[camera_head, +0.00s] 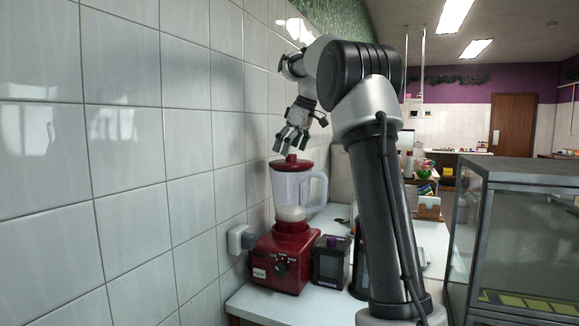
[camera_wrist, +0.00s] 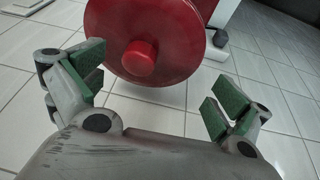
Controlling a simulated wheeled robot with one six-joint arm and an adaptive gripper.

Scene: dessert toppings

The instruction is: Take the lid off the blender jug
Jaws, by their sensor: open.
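A red blender (camera_head: 287,255) stands on the white counter by the tiled wall, with a clear jug (camera_head: 290,190) on it. White stuff lies in the bottom of the jug. The round red lid (camera_head: 282,165) sits on top of the jug, with a small knob in its middle. In the wrist view the lid (camera_wrist: 160,30) and its knob (camera_wrist: 138,58) show from above. My gripper (camera_head: 291,138) is open just above the lid. In the wrist view my gripper's green-padded fingers (camera_wrist: 160,90) are spread wide, with the knob between and beyond them. Nothing is held.
The tiled wall (camera_head: 130,150) is close on the left of the blender. A white wall socket box (camera_head: 240,239) is beside it. A small dark device (camera_head: 331,260) stands right of the blender. A glass display case (camera_head: 520,235) is at the right. The white counter (camera_head: 255,303) has free room in front.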

